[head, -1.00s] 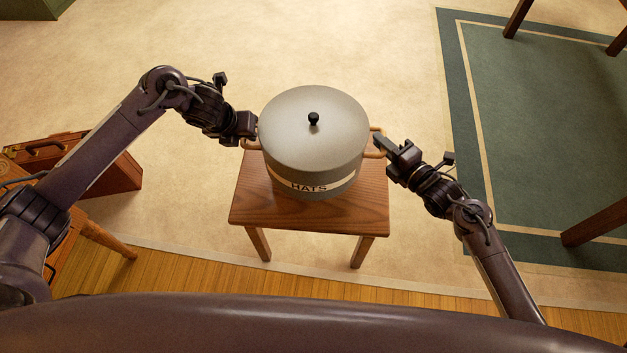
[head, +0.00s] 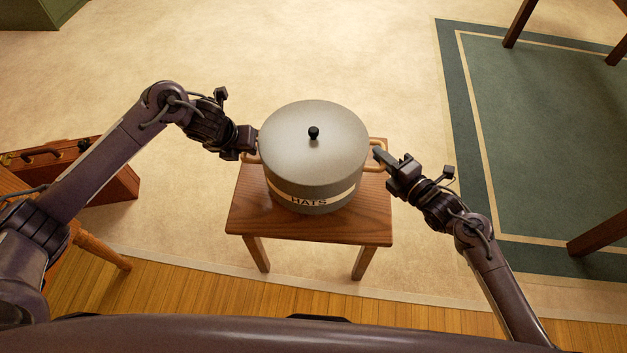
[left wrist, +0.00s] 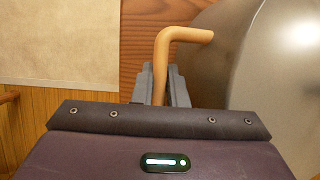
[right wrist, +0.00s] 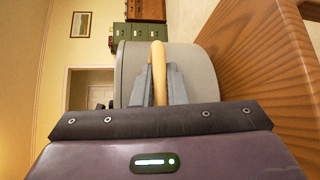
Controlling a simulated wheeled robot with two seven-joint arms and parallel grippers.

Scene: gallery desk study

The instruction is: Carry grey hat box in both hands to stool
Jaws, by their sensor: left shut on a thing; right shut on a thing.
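The grey hat box (head: 313,150) is a round drum with a black lid knob and a cream band reading HATS. It is upright over the wooden stool (head: 300,225), within its top as seen in the head view. I cannot tell whether its base touches the wood. My left gripper (head: 252,142) is shut on the left tan handle, which shows clearly in the left wrist view (left wrist: 162,62). My right gripper (head: 380,156) is shut on the right handle, also seen in the right wrist view (right wrist: 158,72). The box hides the rear of the stool top.
A brown case (head: 118,190) and a wooden piece of furniture (head: 95,245) stand at the left. A green rug (head: 545,130) with dark furniture legs lies at the right. The pale carpet (head: 330,50) behind the stool is clear.

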